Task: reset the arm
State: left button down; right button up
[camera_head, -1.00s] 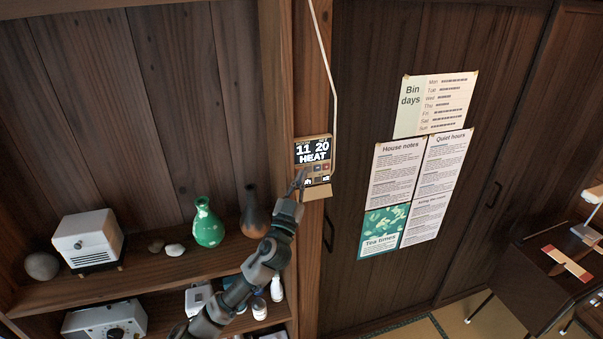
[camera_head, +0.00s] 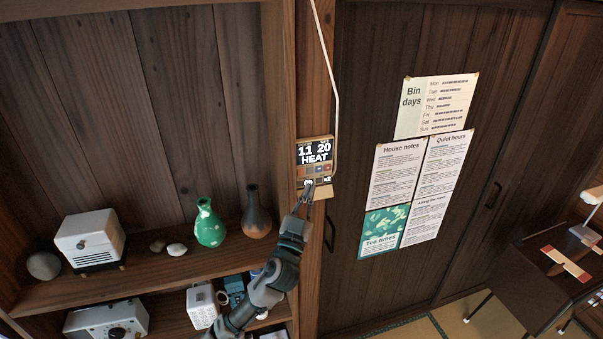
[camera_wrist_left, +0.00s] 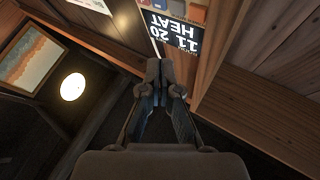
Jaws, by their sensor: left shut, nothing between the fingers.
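My left gripper (camera_head: 305,200) is shut and empty. It points up just below the buttons of a wall panel (camera_head: 315,152) fixed to a wooden post. The panel's dark screen reads "11 20 HEAT", with small coloured buttons under it. In the left wrist view my left gripper (camera_wrist_left: 160,68) shows with its fingers together. The panel (camera_wrist_left: 172,30) appears upside down there, beyond the fingertips. I cannot tell whether the fingertips touch the panel. My right gripper is not in view.
A shelf at left holds a white box (camera_head: 90,240), a green vase (camera_head: 209,224), a dark vase (camera_head: 256,212) and stones. My left arm passes in front of the lower shelf. Paper notices (camera_head: 398,172) hang on the right wall. A desk (camera_head: 545,270) stands at far right.

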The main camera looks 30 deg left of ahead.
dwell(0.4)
pick_arm(q)
jog(key=s+d+f+g, duration=0.2)
jog(key=s+f+g, duration=0.15)
jog(key=f, duration=0.75)
jog(key=s+d+f+g+h, duration=0.1)
jog(key=s+f+g, duration=0.25)
jog(key=f, duration=0.65)
jog(key=s+d+f+g, duration=0.2)
jog(key=s+f+g, duration=0.15)
jog(key=f, duration=0.75)
jog(key=s+d+f+m+g+h, duration=0.15)
jog(key=s+d+f+g, duration=0.3)
jog(key=s+f, duration=0.55)
jog(key=s+d+f+g+h, duration=0.3)
jog(key=s+d+f+g, duration=0.15)
jog(key=s, duration=0.85)
notch_tip(320, 180, down, 26)
jog(key=s+g, duration=0.1)
jog(key=s, duration=0.1)
jog(key=s+a+f, duration=0.2)
jog(key=s+f, duration=0.6)
jog(key=s, duration=0.1)
jog(key=s+a+f+g, duration=0.1)
jog(key=s+a+f, duration=0.1)
jog(key=s+f, duration=0.6)
jog(key=shift+s+f+m, duration=0.35)
jog(key=shift+f, duration=0.05)
